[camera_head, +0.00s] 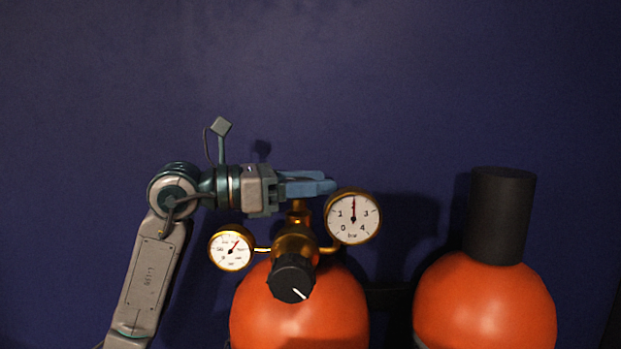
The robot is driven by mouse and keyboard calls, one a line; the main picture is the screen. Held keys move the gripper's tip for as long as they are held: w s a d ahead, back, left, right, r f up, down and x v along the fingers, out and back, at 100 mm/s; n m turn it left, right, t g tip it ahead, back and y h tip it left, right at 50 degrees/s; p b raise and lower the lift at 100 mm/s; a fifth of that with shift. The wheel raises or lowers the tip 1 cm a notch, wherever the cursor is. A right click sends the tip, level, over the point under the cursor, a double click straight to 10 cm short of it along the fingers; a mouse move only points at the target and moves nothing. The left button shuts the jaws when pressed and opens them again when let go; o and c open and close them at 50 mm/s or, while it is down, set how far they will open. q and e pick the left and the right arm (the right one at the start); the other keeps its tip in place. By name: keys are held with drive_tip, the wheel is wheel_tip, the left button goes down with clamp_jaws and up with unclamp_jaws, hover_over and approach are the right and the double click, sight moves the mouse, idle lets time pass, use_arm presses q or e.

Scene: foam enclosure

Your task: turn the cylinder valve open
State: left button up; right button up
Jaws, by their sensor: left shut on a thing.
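An orange gas cylinder (300,322) stands upright at the lower middle of the head view. A brass regulator (294,242) sits on its top, with a small gauge (230,250) at the left, a larger gauge (353,217) at the right and a black knob (291,278) with a white mark in front. My left gripper (318,186) comes in from the left, just above the brass body. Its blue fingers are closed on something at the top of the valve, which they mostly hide. My right gripper is out of the view.
A second orange cylinder (485,305) with a dark cap (499,215) stands to the right. A dark blue wall (400,80) is behind. The space above the cylinders is clear. The larger gauge is close to my left fingertips.

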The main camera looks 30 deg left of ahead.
use_arm(q)
drive_tip(key=shift+w+a+n+t+y+p, duration=0.1)
drive_tip(key=shift+n+t+y+p, duration=0.35)
drive_tip(key=shift+n+t+y, duration=0.6)
drive_tip(key=o, duration=1)
drive_tip(key=shift+c, duration=0.2)
drive_tip(key=shift+a, duration=0.1)
drive_tip(key=shift+s+a+f+b, duration=0.15)
drive_tip(key=shift+s+a+b, duration=0.25)
drive_tip(key=shift+s+b, duration=0.15)
drive_tip(key=b+v, duration=0.7)
drive_tip(key=v, duration=0.2)
drive_tip(key=shift+s, duration=0.25)
